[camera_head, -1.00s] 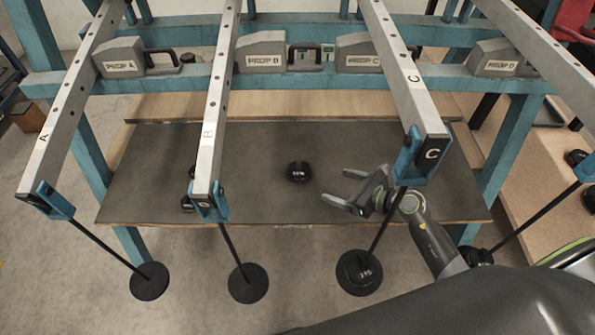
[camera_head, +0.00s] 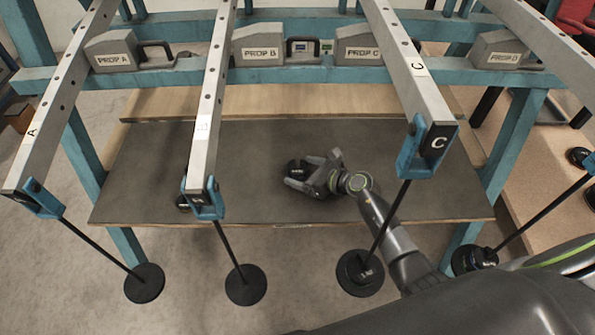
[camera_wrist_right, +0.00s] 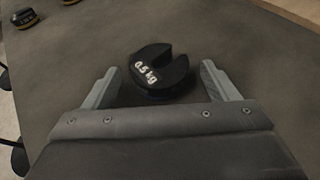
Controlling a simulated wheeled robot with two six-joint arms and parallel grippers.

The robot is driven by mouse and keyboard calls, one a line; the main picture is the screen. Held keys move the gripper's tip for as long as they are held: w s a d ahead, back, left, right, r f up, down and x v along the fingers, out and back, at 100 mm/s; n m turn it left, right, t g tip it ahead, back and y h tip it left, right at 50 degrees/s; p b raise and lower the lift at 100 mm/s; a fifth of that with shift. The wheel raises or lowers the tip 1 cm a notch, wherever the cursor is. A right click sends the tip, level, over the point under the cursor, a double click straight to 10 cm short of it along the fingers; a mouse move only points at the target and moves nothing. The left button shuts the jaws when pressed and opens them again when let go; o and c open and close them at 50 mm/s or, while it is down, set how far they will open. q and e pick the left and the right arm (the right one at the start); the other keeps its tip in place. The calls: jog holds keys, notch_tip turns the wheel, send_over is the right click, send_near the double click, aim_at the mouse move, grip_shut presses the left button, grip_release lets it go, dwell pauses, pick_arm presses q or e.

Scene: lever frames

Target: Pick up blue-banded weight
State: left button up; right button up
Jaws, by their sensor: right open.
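A black slotted weight (camera_head: 296,168) marked 0.5 kg lies on the dark mat of the bench. Another dark weight (camera_wrist_right: 25,17) with a yellowish band lies at the top left of the wrist view. My left gripper is not in view.
Grey beams marked A, B and C (camera_head: 432,125) overhang the bench (camera_head: 140,180). Rods with black discs (camera_head: 245,285) hang from their ends in front. My right forearm passes close to the C rod (camera_head: 392,215). The mat's left and right parts are mostly clear.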

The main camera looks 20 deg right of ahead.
aim_at(304, 170)
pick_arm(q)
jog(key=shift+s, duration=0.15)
pick_arm(e)
jog(key=c, duration=1.1)
jog(key=shift+r, duration=0.1)
jog(key=shift+c, duration=0.5)
jog(key=shift+r, duration=0.1)
